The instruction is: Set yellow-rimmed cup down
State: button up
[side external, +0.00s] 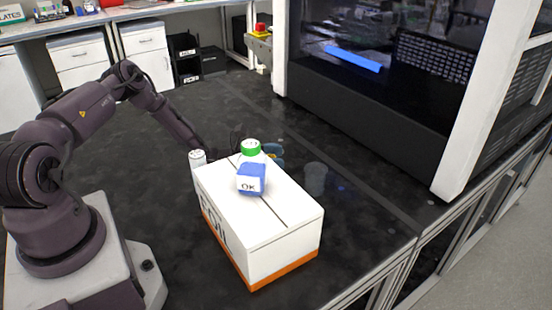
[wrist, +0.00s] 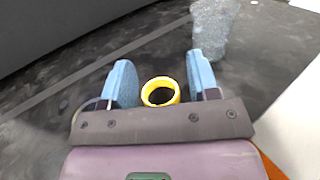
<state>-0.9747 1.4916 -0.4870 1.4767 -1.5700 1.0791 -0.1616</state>
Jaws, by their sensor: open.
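The yellow-rimmed cup (wrist: 160,91) shows in the wrist view between my fingers, its round yellow rim around a dark inside. My gripper (wrist: 162,72) is open, with a blue finger on each side of the cup and a visible gap on both sides. The cup's lower part is hidden behind the gripper body, so its contact with the table cannot be seen. In the side view my gripper (side external: 272,151) is low behind the white box, mostly hidden by the box and the green-capped container.
The white box (side external: 270,232) with an orange base stands in front of my gripper.

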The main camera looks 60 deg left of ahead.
jog(key=v, duration=0.7)
jog(key=shift+s, duration=0.1)
